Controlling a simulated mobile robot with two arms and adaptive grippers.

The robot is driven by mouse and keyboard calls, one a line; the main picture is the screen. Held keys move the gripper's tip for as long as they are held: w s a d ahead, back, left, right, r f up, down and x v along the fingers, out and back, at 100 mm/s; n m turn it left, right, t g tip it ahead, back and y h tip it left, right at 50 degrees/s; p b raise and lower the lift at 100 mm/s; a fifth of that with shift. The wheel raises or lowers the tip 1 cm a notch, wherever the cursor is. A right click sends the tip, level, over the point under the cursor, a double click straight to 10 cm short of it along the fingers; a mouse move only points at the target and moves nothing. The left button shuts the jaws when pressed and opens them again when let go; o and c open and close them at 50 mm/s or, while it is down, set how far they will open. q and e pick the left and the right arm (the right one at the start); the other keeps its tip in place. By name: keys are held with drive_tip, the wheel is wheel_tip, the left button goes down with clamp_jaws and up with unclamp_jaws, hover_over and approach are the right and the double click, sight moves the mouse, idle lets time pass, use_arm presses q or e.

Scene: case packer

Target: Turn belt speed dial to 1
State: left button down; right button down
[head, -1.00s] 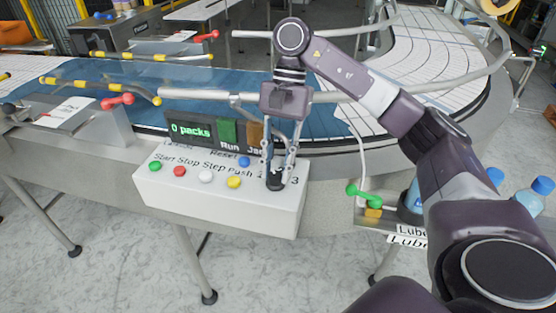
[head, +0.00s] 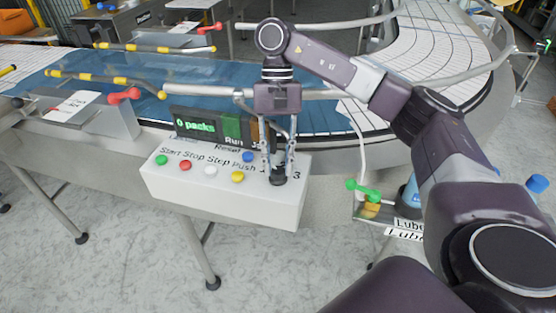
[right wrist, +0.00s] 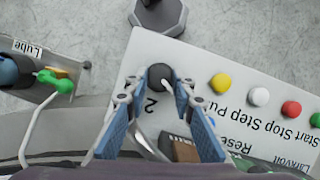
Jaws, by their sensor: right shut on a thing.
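The belt speed dial (head: 278,179) is a dark round knob at the right end of the white control box (head: 225,205). In the right wrist view the dial (right wrist: 160,77) has a pale pointer mark slanting to the lower right, with a printed "2" beside it. My right gripper (head: 278,172) points down over the dial from above. In the right wrist view its two fingers (right wrist: 160,92) stand on either side of the knob, shut on it. The "3" shows right of the dial in the head view; the "1" is not clearly readable. My left gripper is not in view.
Green, red, white, yellow and blue buttons (head: 237,176) sit left of the dial. A display (head: 195,126) reading "0 packs" stands behind the box. A green-handled valve (head: 362,190) by the Lube label is to the right. The conveyor rail (head: 330,95) runs behind.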

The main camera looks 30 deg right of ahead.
drive_tip(key=c, duration=1.6)
unclamp_jaws()
drive_tip(key=shift+r, duration=0.1)
drive_tip(key=shift+v, duration=5.9)
drive_tip(key=shift+w, duration=0.15)
